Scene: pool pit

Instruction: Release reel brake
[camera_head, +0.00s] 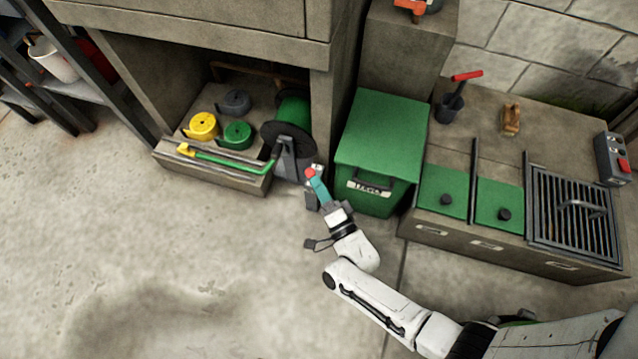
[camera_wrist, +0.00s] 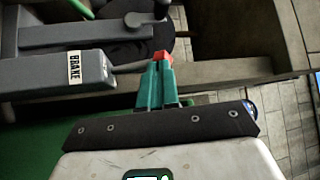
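The hose reel (camera_head: 291,112), wound with green, stands in the open bay on a grey bracket (camera_head: 286,160). In the wrist view a grey housing (camera_wrist: 60,74) carries a white label (camera_wrist: 74,67) reading BRAKE. A thin grey lever (camera_wrist: 130,67) runs right from the housing to a red knob (camera_wrist: 162,56). The red knob also shows in the head view (camera_head: 310,173). My gripper (camera_wrist: 158,68) has teal fingers close together with the knob at their tips; they look shut on it. It also shows in the head view (camera_head: 316,181). The fingers partly hide the knob.
A green bin (camera_head: 383,140) stands close right of my gripper. Yellow, green and grey coils (camera_head: 203,126) and a green wand with a yellow end (camera_head: 225,160) lie left of the reel. The counter with a grate (camera_head: 575,215) is at the right. The floor at left is clear.

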